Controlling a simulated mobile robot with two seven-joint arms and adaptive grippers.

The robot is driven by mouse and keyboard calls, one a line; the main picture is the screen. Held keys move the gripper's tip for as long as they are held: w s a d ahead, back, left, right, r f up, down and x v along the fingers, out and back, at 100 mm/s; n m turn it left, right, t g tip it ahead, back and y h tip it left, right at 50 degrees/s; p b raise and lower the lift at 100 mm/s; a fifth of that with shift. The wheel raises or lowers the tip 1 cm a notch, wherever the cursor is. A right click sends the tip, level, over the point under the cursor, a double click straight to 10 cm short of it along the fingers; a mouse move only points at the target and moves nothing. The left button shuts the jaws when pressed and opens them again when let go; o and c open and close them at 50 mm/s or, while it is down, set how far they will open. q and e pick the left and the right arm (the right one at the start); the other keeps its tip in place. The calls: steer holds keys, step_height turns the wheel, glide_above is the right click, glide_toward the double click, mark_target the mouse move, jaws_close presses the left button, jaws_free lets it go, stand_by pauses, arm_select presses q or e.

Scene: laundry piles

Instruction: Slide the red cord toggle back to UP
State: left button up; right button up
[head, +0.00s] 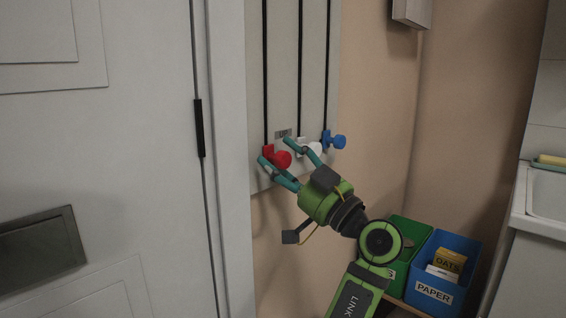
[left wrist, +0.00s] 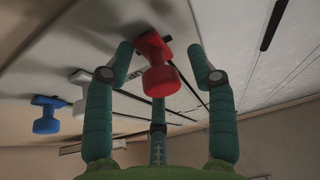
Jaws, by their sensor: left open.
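The red cord toggle (head: 282,159) sits low on the leftmost black cord of a pale wall board (head: 286,75). My left gripper (head: 274,152) is open, with its teal fingers on either side of the red toggle. In the left wrist view the red toggle (left wrist: 160,78) shows between the spread fingers of the left gripper (left wrist: 161,58). I cannot tell whether a finger touches it. A small label (head: 284,133) is on the board just above the toggle; its letters are hard to read. My right gripper is not in view.
A white toggle (head: 314,149) and a blue toggle (head: 335,140) sit on the cords to the right, close to one finger. A door (head: 100,180) stands left. Green (head: 412,232) and blue (head: 462,262) bins stand lower right, near a sink (head: 548,190).

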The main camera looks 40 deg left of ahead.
arm_select(q)
steer(key=v, duration=1.2)
